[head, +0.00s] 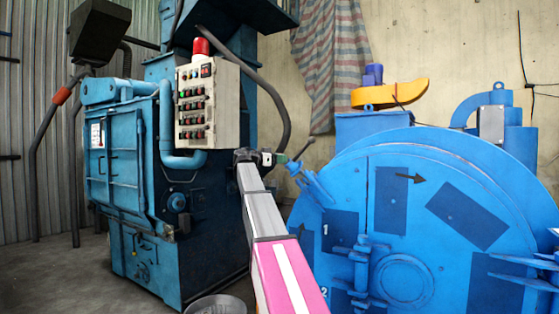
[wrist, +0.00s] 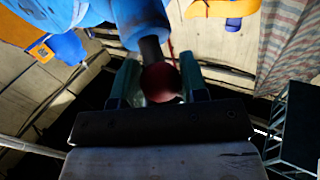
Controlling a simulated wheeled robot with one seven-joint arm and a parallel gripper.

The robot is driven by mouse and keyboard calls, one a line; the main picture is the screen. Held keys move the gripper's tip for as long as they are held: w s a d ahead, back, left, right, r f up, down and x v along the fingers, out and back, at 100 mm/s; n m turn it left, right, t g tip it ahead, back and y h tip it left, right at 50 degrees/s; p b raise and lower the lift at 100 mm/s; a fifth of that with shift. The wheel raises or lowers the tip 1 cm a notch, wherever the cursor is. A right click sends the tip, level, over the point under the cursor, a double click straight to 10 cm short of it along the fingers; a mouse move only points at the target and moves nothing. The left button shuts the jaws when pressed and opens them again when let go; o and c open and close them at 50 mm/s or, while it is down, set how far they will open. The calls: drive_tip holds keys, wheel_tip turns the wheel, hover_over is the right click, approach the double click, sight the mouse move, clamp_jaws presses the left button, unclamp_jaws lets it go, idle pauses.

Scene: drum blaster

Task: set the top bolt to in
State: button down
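The top bolt (head: 313,186) is a blue part on the left rim of the large round blue door (head: 345,185) in the head view. In the wrist view, a blue cylinder (wrist: 138,18) carries a dark rod (wrist: 151,50) that ends in a dark red ball knob (wrist: 160,82). My gripper (head: 272,158) is at the handle end of the top bolt. In the wrist view my gripper's fingers (wrist: 160,84) stand on both sides of the knob, with no clear gap. Whether they press on it cannot be told.
A teal machine (head: 200,235) with a control panel (head: 208,105) and red lamp (head: 201,47) stands close on the left. A lower latch (head: 362,265) is on the door's front. A striped cloth (head: 335,55) hangs behind. Bare floor (head: 50,270) lies at left.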

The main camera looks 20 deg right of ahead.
drive_tip(key=shift+s+a+f+t, duration=0.15)
drive_tip(key=shift+s+f+t, duration=0.1)
drive_tip(key=shift+s+t, duration=0.25)
drive_tip(key=s+d+f+n+t+h, duration=0.1)
drive_tip(key=s+f+n+t, duration=0.2)
drive_tip(key=s+f+t, duration=0.6)
drive_tip(key=shift+s+f+h, duration=0.35)
drive_tip(key=shift+s+h, duration=0.05)
drive_tip(key=shift+s, duration=0.7)
drive_tip(key=shift+d, duration=0.1)
drive_tip(key=c, duration=0.7)
unclamp_jaws()
drive_tip(key=v, duration=1)
drive_tip(key=shift+s+a+f, duration=0.15)
drive_tip(key=shift+s+a, duration=0.05)
drive_tip(key=shift+s, duration=0.1)
